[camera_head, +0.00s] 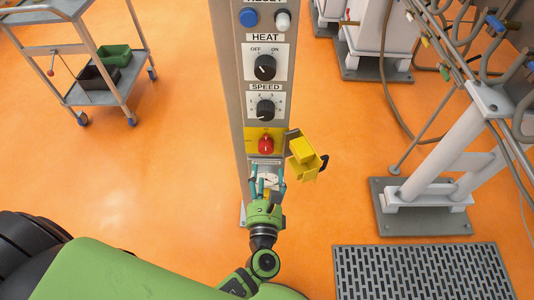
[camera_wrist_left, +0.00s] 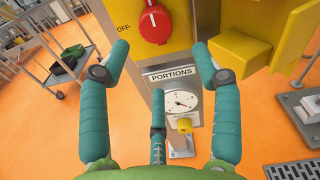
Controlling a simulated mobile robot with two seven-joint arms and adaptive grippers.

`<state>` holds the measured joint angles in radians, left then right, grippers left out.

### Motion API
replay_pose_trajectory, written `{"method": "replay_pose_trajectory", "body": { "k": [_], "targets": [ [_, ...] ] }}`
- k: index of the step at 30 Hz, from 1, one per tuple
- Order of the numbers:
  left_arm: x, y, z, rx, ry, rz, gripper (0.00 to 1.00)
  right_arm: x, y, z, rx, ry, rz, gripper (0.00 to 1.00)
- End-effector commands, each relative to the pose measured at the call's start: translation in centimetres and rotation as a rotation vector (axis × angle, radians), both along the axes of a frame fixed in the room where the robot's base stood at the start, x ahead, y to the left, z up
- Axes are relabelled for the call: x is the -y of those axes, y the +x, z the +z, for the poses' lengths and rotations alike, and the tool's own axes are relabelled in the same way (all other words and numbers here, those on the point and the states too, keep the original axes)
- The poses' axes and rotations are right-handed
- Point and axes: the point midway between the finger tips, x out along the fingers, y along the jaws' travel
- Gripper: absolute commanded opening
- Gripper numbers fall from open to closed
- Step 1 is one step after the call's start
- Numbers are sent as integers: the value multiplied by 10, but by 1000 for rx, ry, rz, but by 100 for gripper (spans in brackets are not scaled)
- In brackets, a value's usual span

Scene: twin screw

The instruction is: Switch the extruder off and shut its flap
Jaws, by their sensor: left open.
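The tall grey control panel (camera_head: 234,80) stands in the middle of the head view. The red rotary switch (camera_head: 265,145) sits on its yellow plate, below the SPEED knob. In the left wrist view the red switch (camera_wrist_left: 156,22) has its grip roughly upright, and the word OFF stands at its left. The yellow flap (camera_head: 303,150) is swung open to the right of the switch; it also shows in the left wrist view (camera_wrist_left: 245,50). My left gripper (camera_head: 266,180) is open and empty, just below the switch and in front of the PORTIONS dial (camera_wrist_left: 181,101). It appears apart from the switch and flap.
The HEAT knob (camera_head: 265,67) and SPEED knob (camera_head: 265,109) are above the switch. A trolley (camera_head: 105,92) with bins stands at the left. White pipework stands (camera_head: 440,185) and a floor grating (camera_head: 420,272) are at the right.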

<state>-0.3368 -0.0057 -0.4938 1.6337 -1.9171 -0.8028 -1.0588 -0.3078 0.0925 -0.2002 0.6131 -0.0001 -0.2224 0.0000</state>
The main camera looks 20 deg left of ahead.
Motion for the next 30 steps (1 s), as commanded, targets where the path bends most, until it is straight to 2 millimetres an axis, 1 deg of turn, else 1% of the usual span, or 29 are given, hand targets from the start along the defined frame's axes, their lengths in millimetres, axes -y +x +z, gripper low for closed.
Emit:
{"method": "replay_pose_trajectory", "body": {
  "k": [1, 2, 6, 10, 15, 19, 26, 27, 29, 30],
  "targets": [
    [0, 2, 8, 18, 22, 2, 64, -4, 7, 0, 11, 6, 1, 40],
    [0, 4, 11, 23, 32, 1, 64, -6, 10, 1, 16, 9, 1, 40],
    [-4, 21, 15, 30, 41, 3, 64, -17, 19, 6, 35, 24, -1, 40],
    [-10, 41, 14, 29, 38, 2, 64, -22, 19, 9, 33, 30, -1, 40],
    [-16, 61, 13, 27, 37, 0, 64, -18, 15, 11, 25, 24, -1, 40],
    [-18, 68, 12, 25, 35, 1, 64, -12, 10, 12, 17, 16, -3, 40],
    [-18, 69, 11, 25, 34, 0, 64, -7, 8, 11, 12, 10, -6, 40],
    [-18, 69, 11, 25, 34, 0, 60, -7, 8, 11, 12, 10, -6, 40],
    [-18, 69, 11, 24, 34, -1, 36, -7, 8, 11, 13, 11, -6, 40],
    [-18, 69, 11, 24, 34, -1, 20, -7, 8, 11, 13, 11, -6, 40]
  ]
}}
